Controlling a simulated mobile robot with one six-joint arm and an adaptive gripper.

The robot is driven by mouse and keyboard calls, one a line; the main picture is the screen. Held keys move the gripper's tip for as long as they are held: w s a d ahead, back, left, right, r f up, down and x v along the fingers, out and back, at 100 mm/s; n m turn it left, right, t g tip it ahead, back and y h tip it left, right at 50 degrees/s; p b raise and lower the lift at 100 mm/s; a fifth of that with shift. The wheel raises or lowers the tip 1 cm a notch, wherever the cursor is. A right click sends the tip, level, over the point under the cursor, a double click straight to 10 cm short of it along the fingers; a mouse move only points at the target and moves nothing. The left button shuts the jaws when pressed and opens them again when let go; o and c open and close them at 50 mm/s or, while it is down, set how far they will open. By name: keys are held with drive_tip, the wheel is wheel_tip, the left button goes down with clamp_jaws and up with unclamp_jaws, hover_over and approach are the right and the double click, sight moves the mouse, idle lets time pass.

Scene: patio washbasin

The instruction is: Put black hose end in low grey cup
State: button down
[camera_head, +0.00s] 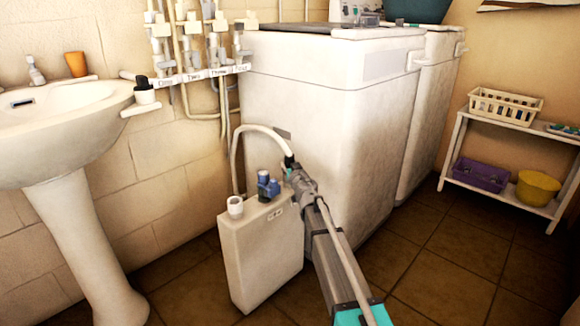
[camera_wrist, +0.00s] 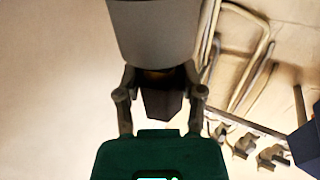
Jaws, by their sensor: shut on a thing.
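My gripper (camera_head: 292,169) is shut on the black end, above and right of the box top. In the wrist view the fingers (camera_wrist: 160,100) close around a dark piece, partly hidden.
The white box (camera_head: 262,255) stands on the tiled floor, with a blue fitting (camera_head: 267,187) between cup and gripper. A white washing machine (camera_head: 325,130) is close behind my gripper. The washbasin (camera_head: 70,120) is left; taps and pipes (camera_head: 195,60) line the wall.

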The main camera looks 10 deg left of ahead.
drive_tip(key=shift+f, duration=0.1)
drive_tip(key=shift+c, duration=2.4)
unclamp_jaws()
drive_tip(key=v, duration=1.1)
